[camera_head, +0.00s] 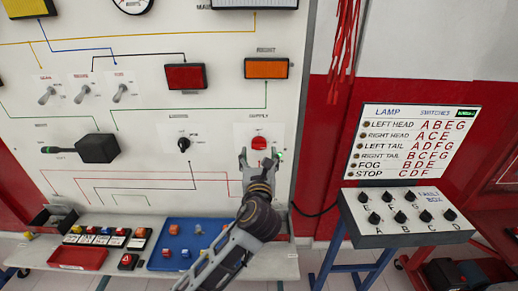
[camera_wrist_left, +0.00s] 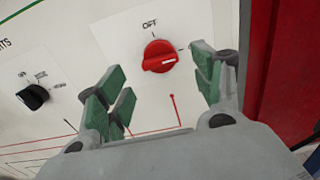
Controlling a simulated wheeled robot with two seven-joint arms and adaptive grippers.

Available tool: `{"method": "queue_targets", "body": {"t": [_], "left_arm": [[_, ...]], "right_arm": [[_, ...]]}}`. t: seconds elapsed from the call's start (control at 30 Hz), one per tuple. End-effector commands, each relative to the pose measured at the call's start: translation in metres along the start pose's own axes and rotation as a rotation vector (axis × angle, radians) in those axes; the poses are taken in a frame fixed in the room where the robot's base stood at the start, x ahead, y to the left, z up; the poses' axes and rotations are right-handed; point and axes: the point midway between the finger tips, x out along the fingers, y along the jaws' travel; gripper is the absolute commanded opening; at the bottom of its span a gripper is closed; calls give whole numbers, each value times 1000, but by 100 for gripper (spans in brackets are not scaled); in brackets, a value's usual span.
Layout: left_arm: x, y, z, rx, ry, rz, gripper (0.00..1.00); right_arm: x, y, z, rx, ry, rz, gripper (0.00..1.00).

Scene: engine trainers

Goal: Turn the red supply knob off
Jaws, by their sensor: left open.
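The red supply knob (camera_head: 259,143) sits on a white plate on the upright board, under the label SUPPLY. In the left wrist view the red knob (camera_wrist_left: 158,53) has a white mark pointing right, while the OFF label is above it. My left gripper (camera_head: 260,157) is open, its fingers just below and to either side of the knob in the head view. In the left wrist view the green-padded fingers of the gripper (camera_wrist_left: 160,78) are spread wide, with the knob seen between and beyond them, apparently not touched. My right gripper is not in view.
A black lights knob (camera_head: 184,144) is left of the supply knob. A black box lever (camera_head: 97,149) is further left. A fault box (camera_head: 407,216) with several black knobs stands to the right. A blue tray (camera_head: 160,262) and a red tray (camera_head: 78,257) lie on the shelf below.

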Motion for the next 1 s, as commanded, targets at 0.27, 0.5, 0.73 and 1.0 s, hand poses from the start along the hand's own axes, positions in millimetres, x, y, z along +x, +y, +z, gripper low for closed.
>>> {"method": "queue_targets", "body": {"t": [0.27,0.5,0.73,1.0], "left_arm": [[32,0,0,0,0,1,67],[47,0,0,1,0,1,67],[50,0,0,0,0,1,67],[50,0,0,0,0,1,52]], "right_arm": [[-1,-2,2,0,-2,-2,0],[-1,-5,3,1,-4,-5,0],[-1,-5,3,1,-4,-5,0],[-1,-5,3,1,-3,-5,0]]}}
